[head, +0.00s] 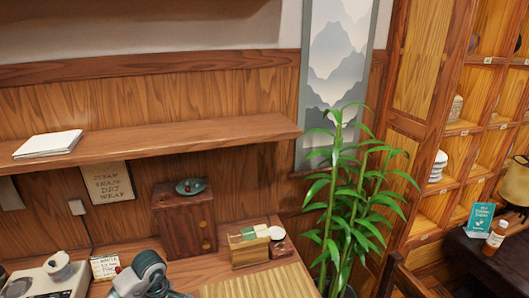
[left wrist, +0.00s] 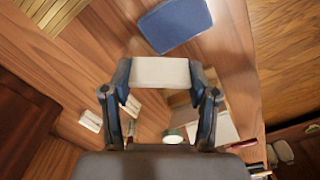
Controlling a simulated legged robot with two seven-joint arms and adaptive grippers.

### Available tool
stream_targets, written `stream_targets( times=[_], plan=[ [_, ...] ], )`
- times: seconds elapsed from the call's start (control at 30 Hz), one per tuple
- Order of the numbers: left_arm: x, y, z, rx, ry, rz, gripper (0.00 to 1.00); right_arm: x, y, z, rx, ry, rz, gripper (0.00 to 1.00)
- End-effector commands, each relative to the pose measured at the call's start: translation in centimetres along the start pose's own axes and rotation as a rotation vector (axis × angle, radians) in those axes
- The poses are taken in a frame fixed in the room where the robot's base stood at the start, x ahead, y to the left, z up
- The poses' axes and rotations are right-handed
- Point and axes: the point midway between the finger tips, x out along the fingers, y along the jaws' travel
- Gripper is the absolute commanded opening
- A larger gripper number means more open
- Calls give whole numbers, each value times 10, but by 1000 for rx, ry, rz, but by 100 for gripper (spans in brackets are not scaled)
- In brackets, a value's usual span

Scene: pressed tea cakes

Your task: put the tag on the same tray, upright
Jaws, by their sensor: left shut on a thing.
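My left gripper (left wrist: 160,84) is shut on a pale, rectangular tag (left wrist: 160,72) in the left wrist view. The tag spans the gap between the two fingertips and its broad face is towards the camera. Below the tag, partly hidden by the gripper, are a round white and green thing (left wrist: 174,136) and a pale flat sheet or slab (left wrist: 218,131). I cannot tell whether either belongs to the tray. No tray is clearly seen in either view. My right gripper is not identifiable in these views.
A slatted mat (head: 262,284) lies on the table, with a wooden holder (head: 248,246) behind it. A dark wooden cabinet (head: 184,222) stands against the wall, under a shelf (head: 160,139). A leafy plant (head: 350,190) stands right of the table. A blue rectangle (left wrist: 176,24) lies beyond the tag.

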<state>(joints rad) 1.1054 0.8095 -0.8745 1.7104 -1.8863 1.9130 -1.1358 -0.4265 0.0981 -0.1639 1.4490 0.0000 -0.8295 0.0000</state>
Motion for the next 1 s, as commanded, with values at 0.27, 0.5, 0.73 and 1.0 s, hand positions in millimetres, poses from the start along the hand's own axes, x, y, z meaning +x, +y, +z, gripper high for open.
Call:
stream_targets(
  times=[0.27, 0.5, 0.73, 1.0],
  plan=[
    [29, -5, 65, 845, -4, 1, 38, 0, 0, 0, 0, 2, 0, 40],
    [40, -10, 92, 1226, -2, 1, 38, 0, 0, -1, -1, 3, 0, 40],
    [40, -10, 96, 1285, 0, 0, 38, 0, 0, -1, -1, 4, 0, 40],
    [41, -10, 97, 1283, -3, 0, 38, 0, -1, -3, 0, 7, -1, 40]
  ],
)
